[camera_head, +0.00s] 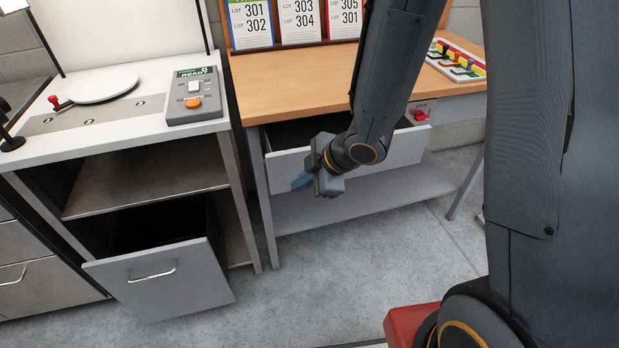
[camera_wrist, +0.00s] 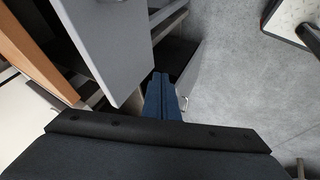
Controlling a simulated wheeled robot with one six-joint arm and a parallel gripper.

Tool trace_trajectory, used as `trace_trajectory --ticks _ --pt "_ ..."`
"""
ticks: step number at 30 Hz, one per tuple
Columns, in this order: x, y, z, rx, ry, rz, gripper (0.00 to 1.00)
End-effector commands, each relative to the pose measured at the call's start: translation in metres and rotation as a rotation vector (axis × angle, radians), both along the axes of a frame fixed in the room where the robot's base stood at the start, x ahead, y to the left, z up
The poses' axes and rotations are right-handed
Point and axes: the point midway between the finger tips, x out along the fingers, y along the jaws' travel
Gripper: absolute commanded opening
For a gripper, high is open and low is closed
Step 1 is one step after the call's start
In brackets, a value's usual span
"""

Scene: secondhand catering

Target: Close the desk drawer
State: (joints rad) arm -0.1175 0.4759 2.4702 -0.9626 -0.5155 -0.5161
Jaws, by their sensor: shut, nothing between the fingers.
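The wood-topped desk (camera_head: 300,84) has one wide drawer under its top. The desk drawer (camera_head: 403,150) is pulled out, with its grey front standing away from the desk and a dark gap behind it. My gripper (camera_head: 301,181) is at the left part of the drawer front, low and in front of it; my wrist hides part of the front. In the wrist view, my blue fingers (camera_wrist: 161,92) are together and empty, beside a grey panel (camera_wrist: 110,40) that looks like the drawer front. I cannot tell if they touch it.
A second open drawer (camera_head: 165,279) juts from the steel counter (camera_head: 130,132) at left. A lower shelf (camera_head: 350,199) runs under the desk. Lot cards (camera_head: 250,22) stand at the desk's back. The floor (camera_head: 330,272) in front is clear.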

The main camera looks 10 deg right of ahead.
Motion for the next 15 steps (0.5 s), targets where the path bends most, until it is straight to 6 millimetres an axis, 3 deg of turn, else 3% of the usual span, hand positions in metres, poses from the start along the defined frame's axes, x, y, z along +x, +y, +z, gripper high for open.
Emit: trace_trajectory --ticks 3,9,15 --pt "0.009 0.009 -0.016 0.0 0.002 0.001 0.0" --pt "0.036 0.013 -0.012 0.0 0.0 -0.002 0.0" --pt "0.045 0.014 -0.012 -0.001 -0.001 -0.001 0.0"
